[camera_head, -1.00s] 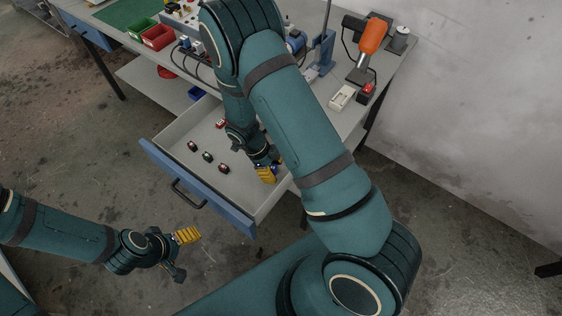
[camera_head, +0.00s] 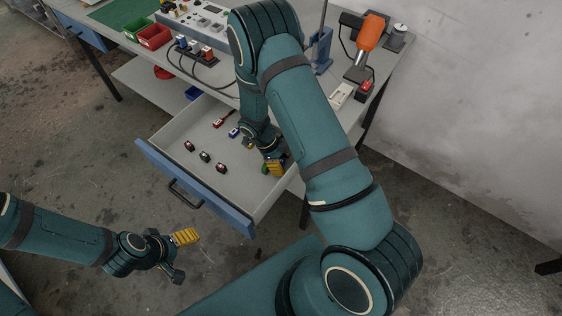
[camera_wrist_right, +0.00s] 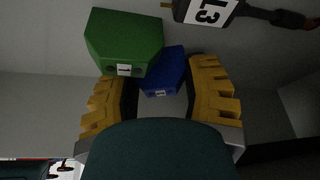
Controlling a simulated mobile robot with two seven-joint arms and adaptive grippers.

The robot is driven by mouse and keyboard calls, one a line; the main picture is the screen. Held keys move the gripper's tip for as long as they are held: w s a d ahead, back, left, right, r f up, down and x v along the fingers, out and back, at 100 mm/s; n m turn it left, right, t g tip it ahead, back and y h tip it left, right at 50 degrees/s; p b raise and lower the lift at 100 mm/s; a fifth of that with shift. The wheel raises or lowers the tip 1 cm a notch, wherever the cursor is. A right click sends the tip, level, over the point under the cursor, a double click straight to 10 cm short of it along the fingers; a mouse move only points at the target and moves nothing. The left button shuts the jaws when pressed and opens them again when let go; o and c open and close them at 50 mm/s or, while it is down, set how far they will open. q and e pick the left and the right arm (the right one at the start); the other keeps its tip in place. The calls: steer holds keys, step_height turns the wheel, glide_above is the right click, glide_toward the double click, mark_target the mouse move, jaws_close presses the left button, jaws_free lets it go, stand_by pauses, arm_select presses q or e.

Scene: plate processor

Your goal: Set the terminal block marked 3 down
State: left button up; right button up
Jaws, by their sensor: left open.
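My left gripper (camera_head: 186,238) is open and empty, outside the drawer over the floor.
Several small dark and red blocks (camera_head: 205,156) lie in the drawer left of my right gripper. A blue-and-white piece (camera_head: 234,132) and a red-handled tool (camera_head: 222,119) lie further back. An L3-marked piece (camera_wrist_right: 208,12) is in the wrist view. The drawer's blue front (camera_head: 195,190) borders the near side.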

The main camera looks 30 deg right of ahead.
mark_target(280, 160)
steer(key=o, duration=0.4)
steer(key=shift+r+p, duration=0.25)
steer(key=shift+p, duration=0.1)
steer(key=v, duration=0.2)
steer(key=shift+w+a+r, duration=0.15)
steer(key=shift+r, duration=0.2)
steer(key=w+a, duration=0.8)
steer(key=shift+w+a, duration=0.25)
steer(key=shift+r+p, duration=0.1)
steer(key=shift+p, duration=0.25)
